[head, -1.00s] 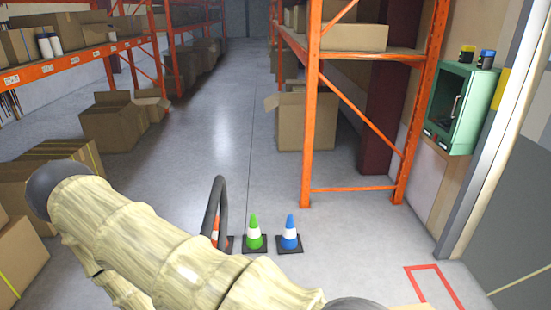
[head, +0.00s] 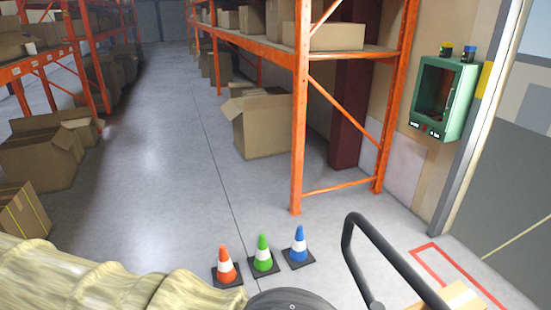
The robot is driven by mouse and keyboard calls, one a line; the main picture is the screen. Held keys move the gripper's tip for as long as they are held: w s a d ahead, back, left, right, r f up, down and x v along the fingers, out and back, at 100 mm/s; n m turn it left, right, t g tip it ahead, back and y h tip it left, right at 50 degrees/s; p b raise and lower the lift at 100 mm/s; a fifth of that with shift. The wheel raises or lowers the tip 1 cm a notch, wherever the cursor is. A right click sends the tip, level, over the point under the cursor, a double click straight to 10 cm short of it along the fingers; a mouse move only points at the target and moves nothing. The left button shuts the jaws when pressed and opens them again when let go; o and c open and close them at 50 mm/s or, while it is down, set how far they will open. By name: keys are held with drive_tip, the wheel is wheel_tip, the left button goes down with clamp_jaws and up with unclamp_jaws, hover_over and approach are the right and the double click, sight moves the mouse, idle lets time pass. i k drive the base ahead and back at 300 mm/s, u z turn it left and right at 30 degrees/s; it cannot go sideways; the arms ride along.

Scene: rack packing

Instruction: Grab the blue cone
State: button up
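The blue cone (head: 299,243) stands upright on the floor, with a white band and a black square base. It is the rightmost of three cones in a row. The green cone (head: 263,253) stands beside it, and the orange cone (head: 226,265) is at the left end. My pale, ribbed arm crosses the lower left of the head view, below and left of the cones. My gripper is not visible in this view.
An orange shelf rack (head: 298,130) stands behind the cones. A large cardboard box (head: 264,125) is beside its post. A green wall cabinet (head: 446,98) hangs at the right. A dark bent rail (head: 385,255) rises at lower right. The aisle floor at centre left is clear.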

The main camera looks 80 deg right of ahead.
sight(297, 256)
drive_tip(key=i, duration=0.9)
drive_tip(key=z, duration=2.85)
drive_tip(key=i, duration=2.15)
drive_tip(key=z, duration=1.9)
drive_tip(key=i, duration=0.6)
drive_tip(key=u, duration=1.8)
